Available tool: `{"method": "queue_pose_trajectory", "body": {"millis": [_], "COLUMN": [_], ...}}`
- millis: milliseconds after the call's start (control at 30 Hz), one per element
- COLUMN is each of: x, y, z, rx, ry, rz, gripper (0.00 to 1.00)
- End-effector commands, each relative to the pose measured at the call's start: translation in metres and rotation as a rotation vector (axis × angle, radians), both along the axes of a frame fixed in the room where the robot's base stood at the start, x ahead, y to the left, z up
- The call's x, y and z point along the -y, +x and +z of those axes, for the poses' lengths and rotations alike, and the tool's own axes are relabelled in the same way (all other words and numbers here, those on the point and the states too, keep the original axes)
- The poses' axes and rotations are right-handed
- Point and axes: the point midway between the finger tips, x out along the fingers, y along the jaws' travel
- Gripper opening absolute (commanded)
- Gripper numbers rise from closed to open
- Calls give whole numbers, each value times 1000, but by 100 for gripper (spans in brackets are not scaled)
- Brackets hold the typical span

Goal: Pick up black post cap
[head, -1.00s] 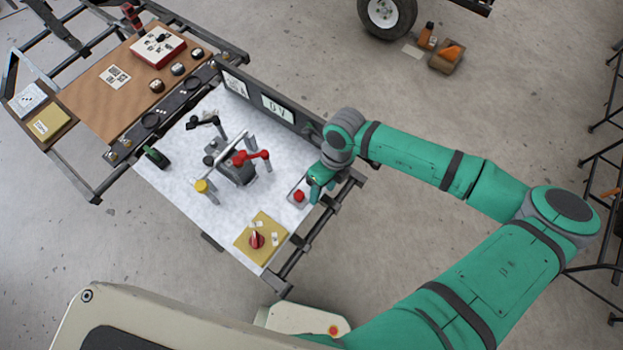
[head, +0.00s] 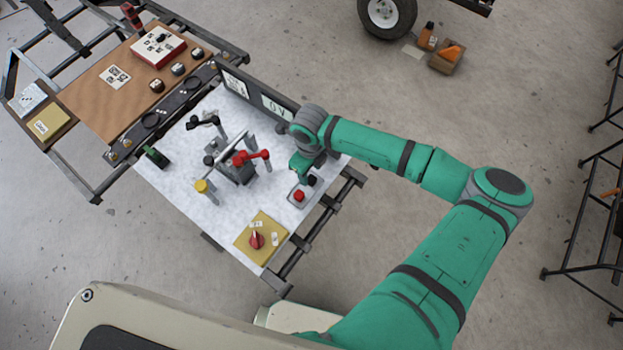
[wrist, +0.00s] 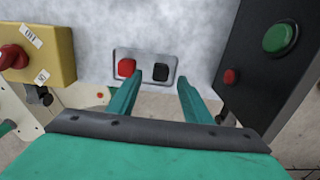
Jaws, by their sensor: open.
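A black-topped part (head: 206,121) stands on a grey post at the back of the white board in the head view; I take it for the black post cap, though I cannot be sure. It is not in the wrist view. My gripper (head: 302,178) is to its right, close to a grey plate with a red and a black button. In the wrist view my gripper (wrist: 160,80) is open, its two green fingers apart, with nothing held. The black button (wrist: 160,72) shows just beyond and between the fingertips.
A red-capped part (head: 250,157) and a yellow-capped post (head: 202,186) stand mid-board around a dark grey block. A red button (wrist: 126,67) is beside the black one. A yellow box with a red knob (head: 257,240) is at the front, and an upright black panel (wrist: 262,70) on the right.

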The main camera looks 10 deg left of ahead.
Motion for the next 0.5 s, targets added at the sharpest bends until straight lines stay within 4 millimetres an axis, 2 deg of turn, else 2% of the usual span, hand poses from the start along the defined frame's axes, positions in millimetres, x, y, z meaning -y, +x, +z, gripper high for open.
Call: {"method": "queue_pose_trajectory", "body": {"millis": [100, 233, 500], "x": [3, 3, 4], "y": [0, 0, 1], "z": [-19, -34, -40], "rx": [-4, -3, 0], "ry": [2, 0, -1], "rz": [-3, -2, 0], "gripper": [45, 45, 45]}}
